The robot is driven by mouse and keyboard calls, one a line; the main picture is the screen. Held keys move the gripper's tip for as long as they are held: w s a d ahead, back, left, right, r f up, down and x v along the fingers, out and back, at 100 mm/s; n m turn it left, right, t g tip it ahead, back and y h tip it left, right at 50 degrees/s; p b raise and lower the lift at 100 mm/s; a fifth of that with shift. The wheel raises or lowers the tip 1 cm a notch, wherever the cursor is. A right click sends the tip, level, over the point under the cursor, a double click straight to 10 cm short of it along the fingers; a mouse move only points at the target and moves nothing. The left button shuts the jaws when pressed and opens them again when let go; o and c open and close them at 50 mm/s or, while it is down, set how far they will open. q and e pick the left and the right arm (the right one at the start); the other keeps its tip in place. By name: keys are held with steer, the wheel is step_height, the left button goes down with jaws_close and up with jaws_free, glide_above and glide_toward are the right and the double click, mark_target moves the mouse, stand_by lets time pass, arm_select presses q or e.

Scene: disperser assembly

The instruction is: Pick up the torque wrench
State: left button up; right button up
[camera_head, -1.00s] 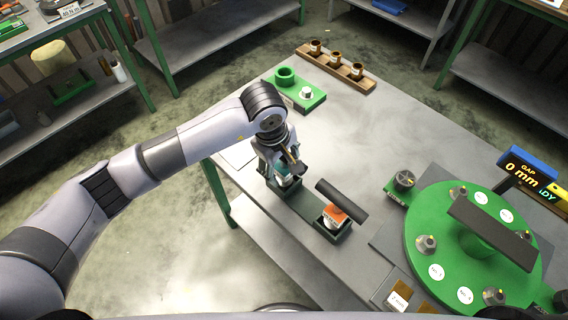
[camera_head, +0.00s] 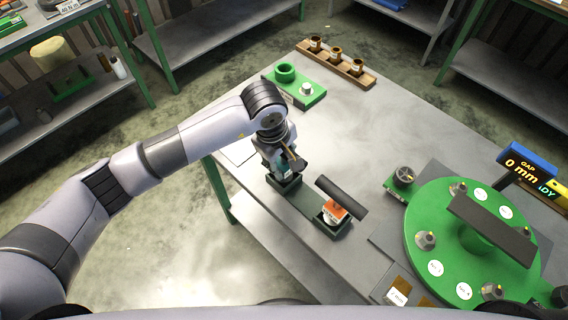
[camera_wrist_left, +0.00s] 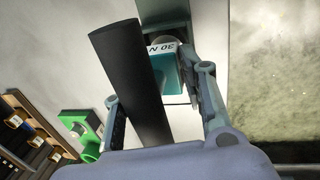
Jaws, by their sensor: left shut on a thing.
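My left gripper (camera_head: 284,168) is at the left end of the dark green rack (camera_head: 296,202) on the grey table. In the left wrist view its fingers (camera_wrist_left: 157,85) are on either side of a teal torque wrench (camera_wrist_left: 168,80) with a white "30 N" label and a long black handle (camera_wrist_left: 132,75). The gripper is shut on this wrench, which is still at its rack slot; the fingers hide most of it in the head view. An orange wrench (camera_head: 334,211) with a black handle (camera_head: 342,197) stands in the other slot. My right gripper is not in view.
A green turntable (camera_head: 420,262) with a dark bar across it and a gap display (camera_head: 527,165) are at the right. A green fixture (camera_head: 308,98) and a wooden rack (camera_head: 352,76) with several copper-coloured parts are at the back. The table between is clear.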

arm_select(q)
jaws_close()
steer(key=shift+r, duration=0.1)
